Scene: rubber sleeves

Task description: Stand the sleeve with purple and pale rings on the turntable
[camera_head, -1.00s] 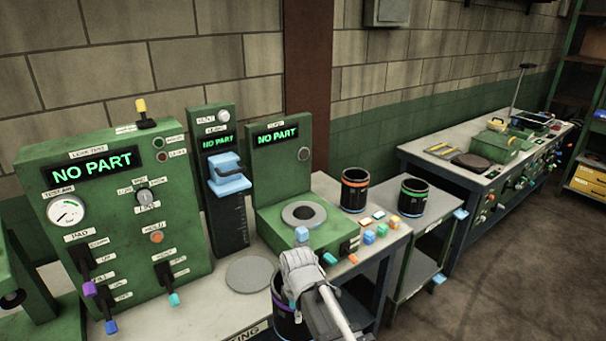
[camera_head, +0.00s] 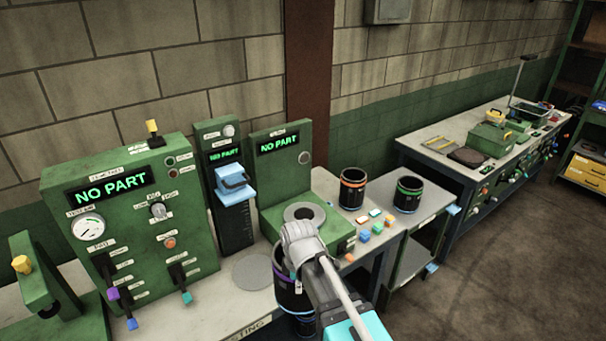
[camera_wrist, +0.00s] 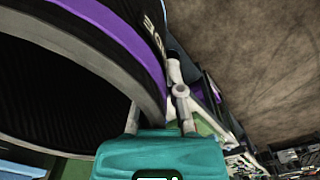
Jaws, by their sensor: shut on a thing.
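The black sleeve with purple and pale rings (camera_head: 291,290) is held at the front edge of the near bench, partly hidden by my arm. In the wrist view its wall (camera_wrist: 65,75) fills the upper left, with a purple band and a pale rim band. My gripper (camera_wrist: 158,108) is shut on the sleeve's wall near that rim. In the head view my wrist hides the fingertips. A flat grey disc (camera_head: 253,271) lies on the near bench, left of the sleeve.
A green panel (camera_head: 135,215), a gauge column (camera_head: 232,190) and a green ring station (camera_head: 285,195) stand on the near bench. Two other black sleeves, one orange-ringed (camera_head: 353,190) and one green-ringed (camera_head: 409,195), stand to the right. Floor (camera_head: 500,260) is clear at right.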

